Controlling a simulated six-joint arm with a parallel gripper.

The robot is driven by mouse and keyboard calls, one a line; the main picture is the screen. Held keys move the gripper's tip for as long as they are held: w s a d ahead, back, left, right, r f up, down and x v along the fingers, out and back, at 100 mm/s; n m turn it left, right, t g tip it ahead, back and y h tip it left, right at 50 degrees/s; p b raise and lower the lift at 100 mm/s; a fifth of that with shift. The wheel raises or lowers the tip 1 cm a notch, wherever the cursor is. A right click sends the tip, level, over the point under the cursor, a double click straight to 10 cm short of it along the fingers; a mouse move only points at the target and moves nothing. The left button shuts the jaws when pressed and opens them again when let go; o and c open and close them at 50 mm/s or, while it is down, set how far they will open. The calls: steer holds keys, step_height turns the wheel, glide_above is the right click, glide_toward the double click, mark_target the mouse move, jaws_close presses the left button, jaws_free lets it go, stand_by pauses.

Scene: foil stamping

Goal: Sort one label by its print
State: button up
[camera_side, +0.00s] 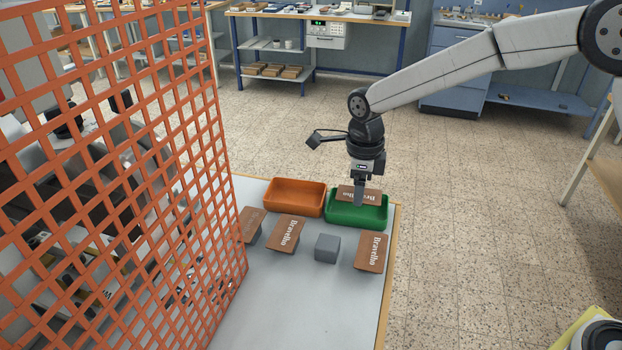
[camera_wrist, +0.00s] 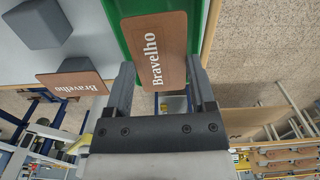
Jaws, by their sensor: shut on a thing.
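My gripper (camera_side: 360,200) is shut on a brown label (camera_side: 374,195) with white "Bravelho" print, over the green tray (camera_side: 357,217). In the wrist view the label (camera_wrist: 153,52) sits between the fingers (camera_wrist: 161,68), its print whole and bright, with the green tray (camera_wrist: 111,38) behind it. Whether the label touches the tray is unclear. An orange tray (camera_side: 295,197) stands left of the green one. More brown labels lie in front: a left one (camera_side: 251,226) with faint print, a middle one (camera_side: 286,234) and a right one (camera_side: 371,251), both with white print.
A grey block (camera_side: 327,248) stands between the middle and right labels. An orange lattice guard (camera_side: 150,170) rises along the left of the table (camera_side: 310,300). The table's front is clear. Workbenches stand farther back.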

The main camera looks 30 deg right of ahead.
steer(key=o, duration=1.1)
steer(key=shift+r, duration=0.1)
step_height(320, 180, up, 8)
steer(key=shift+f, duration=0.15)
steer(key=shift+d+f, duration=0.1)
